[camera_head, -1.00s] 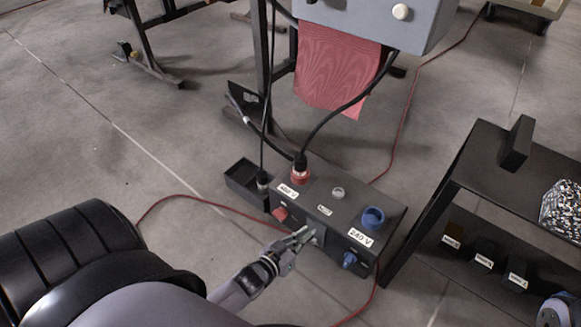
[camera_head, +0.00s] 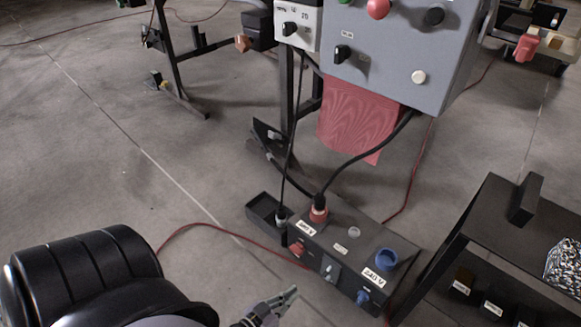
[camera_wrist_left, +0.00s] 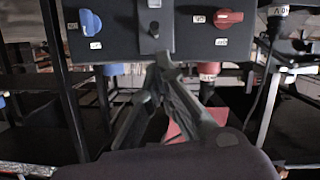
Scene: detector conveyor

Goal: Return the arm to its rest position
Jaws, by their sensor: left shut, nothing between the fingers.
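My left arm comes in from the lower left of the head view, and its gripper (camera_head: 277,303) shows at the bottom edge. The gripper is shut and empty, a little in front of the dark power box and apart from it. The power box (camera_head: 338,245) stands on the floor with a 400 V red socket holding a black plug (camera_head: 319,205), a blue 240 V socket (camera_head: 386,258), a red switch (camera_wrist_left: 228,18) and a blue switch (camera_wrist_left: 90,22). My right gripper is not in view.
A grey control cabinet (camera_head: 385,70) with a red cloth (camera_head: 352,120) hangs behind the box. A dark shelf (camera_head: 500,225) stands at the right. A red cable (camera_head: 185,230) lies on the floor. The floor at the left is open.

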